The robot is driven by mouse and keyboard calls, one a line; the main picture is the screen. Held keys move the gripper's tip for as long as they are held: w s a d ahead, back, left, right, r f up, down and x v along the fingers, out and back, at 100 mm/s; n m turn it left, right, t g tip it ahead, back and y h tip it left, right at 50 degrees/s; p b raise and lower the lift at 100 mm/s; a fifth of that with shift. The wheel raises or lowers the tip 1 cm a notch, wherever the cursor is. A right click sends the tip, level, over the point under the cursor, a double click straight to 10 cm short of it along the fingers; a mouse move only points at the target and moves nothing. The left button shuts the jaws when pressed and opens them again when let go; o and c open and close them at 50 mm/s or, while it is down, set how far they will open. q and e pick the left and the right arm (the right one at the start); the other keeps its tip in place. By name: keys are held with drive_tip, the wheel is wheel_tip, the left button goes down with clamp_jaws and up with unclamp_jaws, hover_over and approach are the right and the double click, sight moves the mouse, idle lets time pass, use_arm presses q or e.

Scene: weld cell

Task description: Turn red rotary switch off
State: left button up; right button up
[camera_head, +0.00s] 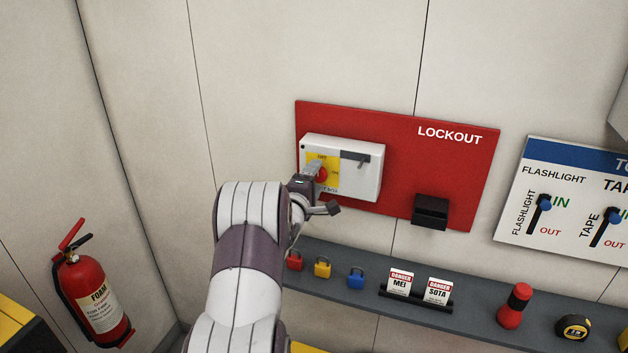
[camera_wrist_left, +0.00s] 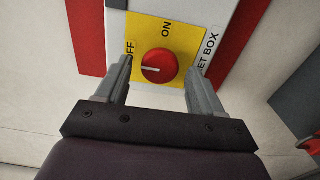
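The red rotary switch (camera_head: 322,174) sits on a yellow plate on the white box, on the red LOCKOUT board. In the left wrist view the round red knob (camera_wrist_left: 161,66) shows whole, its white mark pointing left, roughly toward the side lettered OFF. ON is lettered above the knob. My left gripper (camera_head: 314,172) is at the switch and partly covers the plate in the head view. In the left wrist view its fingers (camera_wrist_left: 159,70) are open, one on each side of the knob, with gaps between. My right gripper is not in view.
A black holder (camera_head: 430,212) is on the red board's lower right. Below, a grey shelf (camera_head: 385,312) bears padlocks (camera_head: 322,267), danger tags (camera_head: 400,283), a red flashlight (camera_head: 514,306) and a tape measure (camera_head: 573,327). A fire extinguisher (camera_head: 92,297) is at left.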

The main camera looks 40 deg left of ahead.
use_arm(q)
drive_tip(key=b+v, duration=0.4)
drive_tip(key=v, duration=0.8)
drive_tip(key=shift+s+b, duration=0.35)
